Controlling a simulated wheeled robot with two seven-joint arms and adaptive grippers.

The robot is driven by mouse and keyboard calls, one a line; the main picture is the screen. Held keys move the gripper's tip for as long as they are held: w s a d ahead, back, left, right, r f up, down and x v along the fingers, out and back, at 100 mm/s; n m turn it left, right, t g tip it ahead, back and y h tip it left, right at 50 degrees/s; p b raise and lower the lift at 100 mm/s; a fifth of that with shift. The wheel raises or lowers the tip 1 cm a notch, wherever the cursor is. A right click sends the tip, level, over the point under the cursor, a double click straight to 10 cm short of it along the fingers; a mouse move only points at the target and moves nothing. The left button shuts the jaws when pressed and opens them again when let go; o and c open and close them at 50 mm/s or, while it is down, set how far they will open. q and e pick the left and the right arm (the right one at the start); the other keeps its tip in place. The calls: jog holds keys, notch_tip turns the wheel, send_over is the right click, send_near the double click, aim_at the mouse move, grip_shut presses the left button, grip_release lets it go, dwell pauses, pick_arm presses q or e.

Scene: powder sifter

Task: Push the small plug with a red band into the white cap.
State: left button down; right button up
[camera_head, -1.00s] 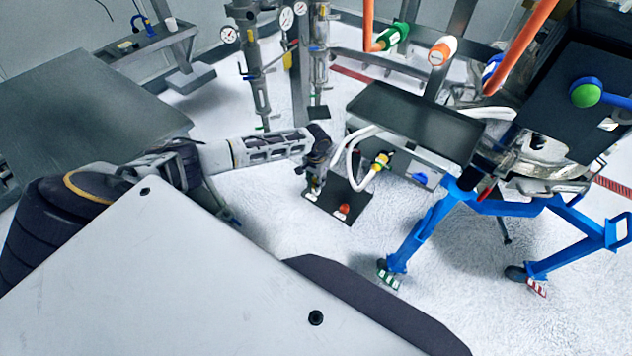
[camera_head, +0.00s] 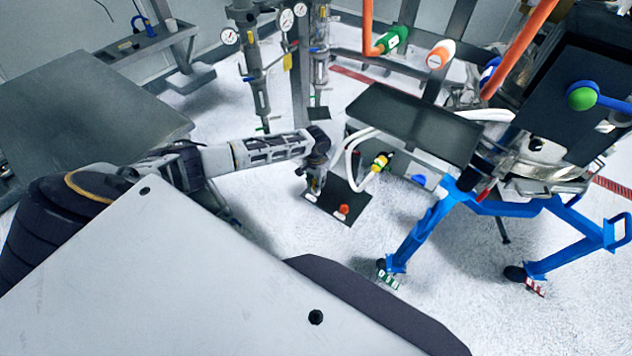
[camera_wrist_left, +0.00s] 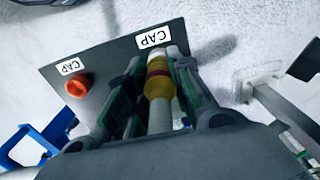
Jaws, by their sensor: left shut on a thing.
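The plug with the red band (camera_wrist_left: 158,84) shows in the left wrist view, yellow with a narrow red ring and a pale part at each end. My left gripper (camera_wrist_left: 156,82) is shut on it, one finger on each side. In the head view my left gripper (camera_head: 314,187) is over the left part of a small dark plate (camera_head: 358,197). The plug's far end points at the plate, by the upper CAP label (camera_wrist_left: 153,38). I cannot tell whether the pale part there is the white cap, or whether plug and cap touch. My right gripper is out of view.
An orange-red cap (camera_head: 344,210) stands on the same plate, beside a second CAP label (camera_wrist_left: 71,66). A yellow hose connector (camera_head: 381,161) with white hoses is just right of the plate. A blue wheeled frame (camera_head: 432,226) stands further right. The floor in front is clear.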

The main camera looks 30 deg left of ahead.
pick_arm(q)
jog(key=shift+f, duration=0.15)
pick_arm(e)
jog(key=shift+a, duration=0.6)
pick_arm(q)
jog(key=shift+f, duration=0.3)
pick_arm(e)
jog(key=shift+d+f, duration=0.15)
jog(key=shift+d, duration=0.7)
pick_arm(q)
jog(key=shift+f, duration=0.1)
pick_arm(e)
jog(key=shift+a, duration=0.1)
